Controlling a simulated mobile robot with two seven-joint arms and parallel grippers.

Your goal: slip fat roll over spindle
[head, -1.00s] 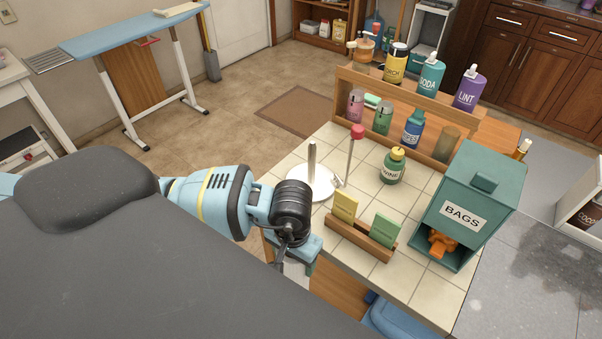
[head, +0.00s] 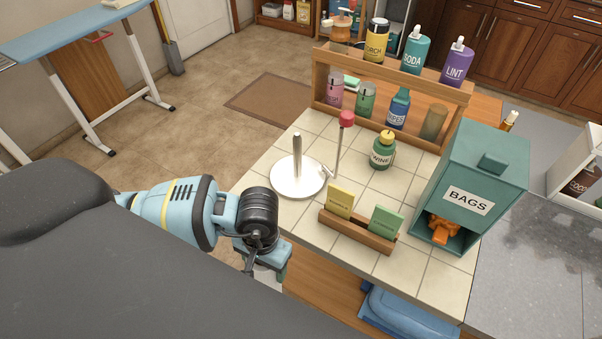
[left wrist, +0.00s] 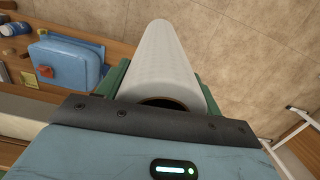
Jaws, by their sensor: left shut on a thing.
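The fat white roll (left wrist: 166,58) stretches away from my left gripper (left wrist: 163,92) in the left wrist view, with its dark hollow core end facing the camera. The green fingers are shut on the roll from both sides. The spindle (head: 297,155) is a bare upright post on a round white base (head: 297,184) on the tiled counter. A thin side arm with a red knob rises beside the post. In the head view my left gripper (head: 268,264) is off the counter's left edge, apart from the spindle and below it; the roll is mostly hidden there. My right gripper is not in view.
A wooden card holder (head: 358,232) stands in front of the spindle. A green bottle (head: 383,151), a bottle rack (head: 393,75) and a green BAGS box (head: 475,190) are to the right and behind. A shelf with blue folded cloth (head: 405,315) is under the counter.

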